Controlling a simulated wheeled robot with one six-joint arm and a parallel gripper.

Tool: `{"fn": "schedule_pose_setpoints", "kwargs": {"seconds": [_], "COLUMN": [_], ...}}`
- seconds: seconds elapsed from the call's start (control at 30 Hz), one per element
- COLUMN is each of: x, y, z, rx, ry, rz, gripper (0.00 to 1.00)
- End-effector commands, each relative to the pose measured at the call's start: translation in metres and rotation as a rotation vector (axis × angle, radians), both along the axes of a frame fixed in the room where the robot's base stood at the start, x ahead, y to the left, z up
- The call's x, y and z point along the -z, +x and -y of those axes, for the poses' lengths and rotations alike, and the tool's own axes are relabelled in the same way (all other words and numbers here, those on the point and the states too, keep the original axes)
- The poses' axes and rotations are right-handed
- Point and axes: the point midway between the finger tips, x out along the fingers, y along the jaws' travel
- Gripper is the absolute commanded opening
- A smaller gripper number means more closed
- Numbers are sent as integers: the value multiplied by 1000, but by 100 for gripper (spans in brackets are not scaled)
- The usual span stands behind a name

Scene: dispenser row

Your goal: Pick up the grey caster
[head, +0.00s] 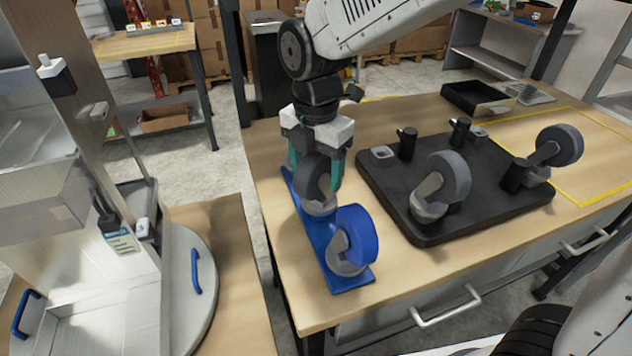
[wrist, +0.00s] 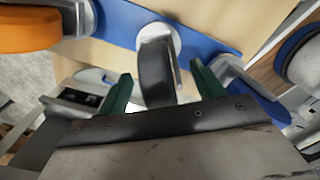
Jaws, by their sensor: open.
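The grey caster (head: 313,177) has a dark grey wheel and a light metal base. It stands on a long blue strip (head: 352,283) at the table's near left. My gripper (head: 317,184) is above it, pointing down and open, with teal fingers on either side of the wheel. In the wrist view, the wheel (wrist: 155,78) lies between the spread fingertips of my gripper (wrist: 161,72), with gaps visible on both sides. A blue caster (head: 358,235) stands on the near end of the same strip, close to my gripper.
A black board (head: 480,205) to the right carries grey-wheeled casters (head: 447,178) and black posts. A black tray (head: 478,97) lies behind it. The wrist view shows an orange wheel (wrist: 28,29) at the left. Bare tabletop lies in front of the board.

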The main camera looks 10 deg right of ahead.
Motion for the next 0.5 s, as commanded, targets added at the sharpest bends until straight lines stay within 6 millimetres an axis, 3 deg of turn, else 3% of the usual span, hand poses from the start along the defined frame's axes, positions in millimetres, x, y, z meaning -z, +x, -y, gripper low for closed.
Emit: {"fn": "schedule_pose_setpoints", "kwargs": {"seconds": [0.3,0.5], "x": [7,7], "y": [0,0], "z": [0,0], "rx": [1,1], "ry": [1,1], "rz": [1,1], "gripper": [67,12]}}
